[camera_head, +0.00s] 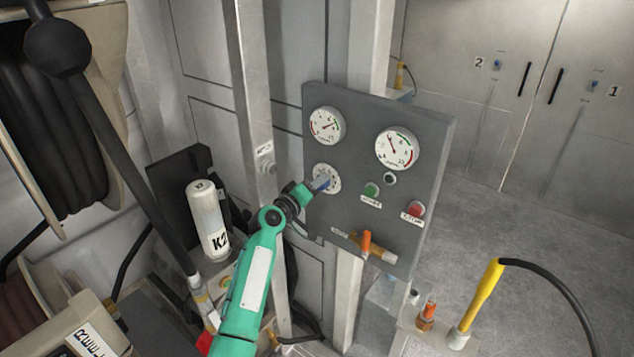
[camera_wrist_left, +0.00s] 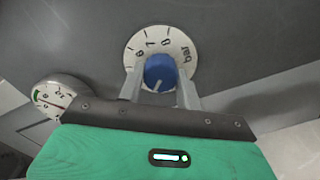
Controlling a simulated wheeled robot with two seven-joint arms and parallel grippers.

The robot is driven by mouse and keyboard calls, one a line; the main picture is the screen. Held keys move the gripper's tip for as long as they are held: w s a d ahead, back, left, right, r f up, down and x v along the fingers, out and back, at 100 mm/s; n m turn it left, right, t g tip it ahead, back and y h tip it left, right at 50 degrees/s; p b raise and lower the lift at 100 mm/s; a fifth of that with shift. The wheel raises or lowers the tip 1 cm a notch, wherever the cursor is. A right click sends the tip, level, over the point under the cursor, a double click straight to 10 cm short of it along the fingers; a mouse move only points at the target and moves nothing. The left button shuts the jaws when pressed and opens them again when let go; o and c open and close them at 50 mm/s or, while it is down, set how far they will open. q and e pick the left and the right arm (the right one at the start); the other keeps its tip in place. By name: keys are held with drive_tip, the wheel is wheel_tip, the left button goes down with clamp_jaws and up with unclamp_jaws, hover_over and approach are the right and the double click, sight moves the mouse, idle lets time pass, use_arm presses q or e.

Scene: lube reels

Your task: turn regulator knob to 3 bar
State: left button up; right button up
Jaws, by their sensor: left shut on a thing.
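The blue regulator knob (camera_wrist_left: 160,72) sits at the centre of a white round dial (camera_wrist_left: 178,40) with black numbers and the word "bar". A pale mark on the knob points toward the lower part of the picture in the wrist view. My left gripper (camera_head: 322,182) reaches the grey panel (camera_head: 360,120) from below, its fingers on both sides of the knob and shut on it. The dial (camera_head: 332,173) is partly covered by the gripper in the head view. My right gripper is not in view.
Two gauges, an upper left one (camera_head: 327,126) and a right one (camera_head: 397,148), are on the panel. A green button (camera_head: 371,189), a red button (camera_head: 416,208) and an orange valve handle (camera_head: 366,242) are close by. A white K2 bottle (camera_head: 207,220) stands left of my arm.

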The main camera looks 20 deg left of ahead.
use_arm(q)
drive_tip(key=shift+n+p, duration=0.35)
drive_tip(key=shift+n, duration=0.85)
drive_tip(key=o, duration=1)
drive_tip(key=b+v, duration=0.2)
drive_tip(key=v, duration=1.2)
drive_tip(key=shift+b, duration=0.3)
drive_tip(key=shift+w, duration=0.15)
